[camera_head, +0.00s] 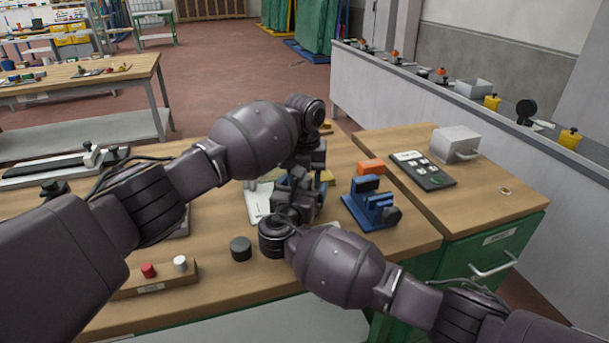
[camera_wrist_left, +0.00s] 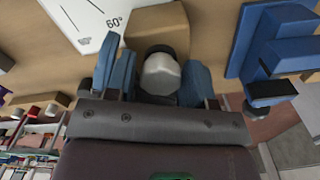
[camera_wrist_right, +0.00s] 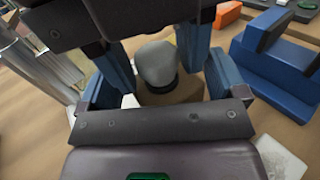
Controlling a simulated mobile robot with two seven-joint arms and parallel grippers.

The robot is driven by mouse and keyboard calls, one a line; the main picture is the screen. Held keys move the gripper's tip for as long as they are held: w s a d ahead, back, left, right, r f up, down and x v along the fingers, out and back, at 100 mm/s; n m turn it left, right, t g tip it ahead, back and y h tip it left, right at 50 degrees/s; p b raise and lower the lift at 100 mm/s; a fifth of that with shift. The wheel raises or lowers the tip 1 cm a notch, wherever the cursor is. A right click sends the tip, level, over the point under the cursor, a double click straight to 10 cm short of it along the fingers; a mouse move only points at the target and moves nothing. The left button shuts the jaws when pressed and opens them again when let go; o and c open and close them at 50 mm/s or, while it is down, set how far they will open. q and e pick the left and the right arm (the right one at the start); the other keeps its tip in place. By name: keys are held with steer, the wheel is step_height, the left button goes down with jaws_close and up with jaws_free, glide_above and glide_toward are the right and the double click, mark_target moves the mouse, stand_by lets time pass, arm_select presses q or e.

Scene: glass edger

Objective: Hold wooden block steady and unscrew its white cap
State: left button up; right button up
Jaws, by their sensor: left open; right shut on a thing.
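The wooden block (camera_wrist_left: 158,25) stands on the bench with its white cap (camera_wrist_left: 161,74) on a dark collar. In the head view my arms hide most of it. My left gripper (camera_wrist_left: 160,68) is open, its blue fingers on either side of the cap with gaps visible. My right gripper (camera_wrist_right: 165,72) is shut on the wooden block (camera_wrist_right: 172,95), low beside it. The cap, looking grey, also shows in the right wrist view (camera_wrist_right: 157,63). The exact finger contact on the block is partly hidden.
A blue fixture (camera_head: 371,205) and orange block (camera_head: 371,167) stand close on the right. A white angle sheet (camera_head: 259,202) lies left of the grippers. A dark cylinder (camera_head: 240,248) and a wooden rack (camera_head: 152,284) with red and white pieces sit at the front left.

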arm_select(q)
steer(key=shift+c, duration=0.5)
steer(key=c, duration=0.6)
steer(key=n, duration=0.3)
steer(key=shift+c, duration=0.2)
steer(key=n, duration=1.7)
steer(key=shift+n, duration=0.3)
steer(key=o, duration=1)
